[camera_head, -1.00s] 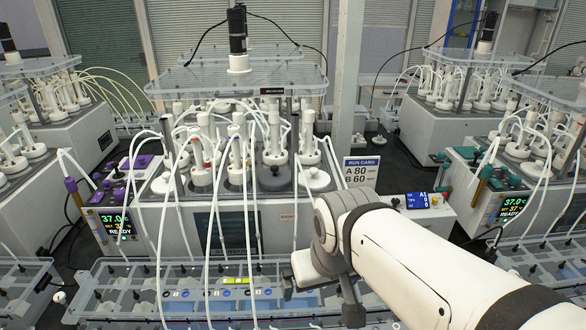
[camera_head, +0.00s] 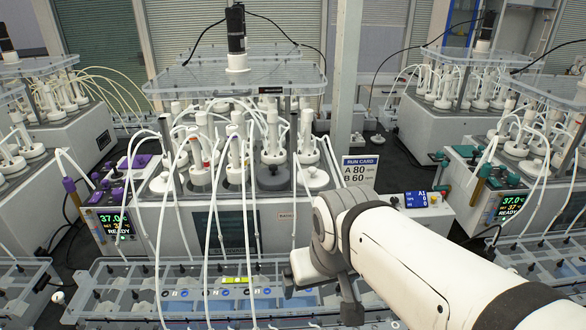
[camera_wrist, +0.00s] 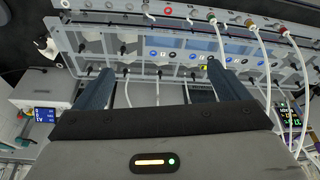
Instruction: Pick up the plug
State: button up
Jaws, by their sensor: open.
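My gripper (camera_wrist: 160,70) is open in the wrist view, its two dark fingers wide apart with nothing held between them. It is above the clear-topped tray rack (camera_wrist: 135,62), and thin white tubes run below the space between the fingers. A small white piece (camera_wrist: 47,48) lies on the dark surface beyond the rack's left end in the wrist view; it may be the plug, but it is too small to tell. In the head view my arm covers the right part of the rack (camera_head: 120,300) and most of the gripper.
The central reactor (camera_head: 285,220) with its upright white fittings stands behind the rack, white tubes hanging down in front. A run card (camera_head: 360,172) reads A 80, B 60. A small box with a blue display (camera_head: 416,200) stands to its right. More reactors flank both sides.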

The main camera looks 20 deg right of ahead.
jog(key=shift+w+r+m, duration=0.15)
jog(key=shift+w+m, duration=0.25)
jog(key=shift+c, duration=0.7)
jog(key=w+m, duration=0.2)
jog(key=w+r+m+b, duration=0.1)
jog(key=w+m, duration=0.1)
jog(key=w+d+r+m, duration=0.1)
jog(key=w+m, duration=0.1)
jog(key=shift+w+r+m+b, duration=0.2)
jog(key=shift+m+b, duration=0.1)
jog(key=shift+b, duration=0.1)
jog(key=c, duration=0.4)
jog(key=w+m, duration=0.2)
jog(key=w+d+r+m+b, duration=0.1)
jog(key=w+m, duration=0.2)
jog(key=w+d+r+m+t, duration=0.1)
jog(key=w+m, duration=0.2)
jog(key=shift+d+r+y+b, duration=0.1)
jog(key=shift+r+y+b, duration=0.1)
jog(key=shift+y+b, duration=0.15)
jog(key=c, duration=0.4)
jog(key=m+t+b, duration=0.1)
jog(key=m+b, duration=0.2)
jog(key=m, duration=1.5)
send_near(313, 168)
jog(key=f, duration=0.1)
jog(key=shift+c, duration=0.2)
jog(key=shift+y, duration=0.25)
jog(key=shift+p+x, duration=0.35)
jog(key=shift+x, duration=3.55)
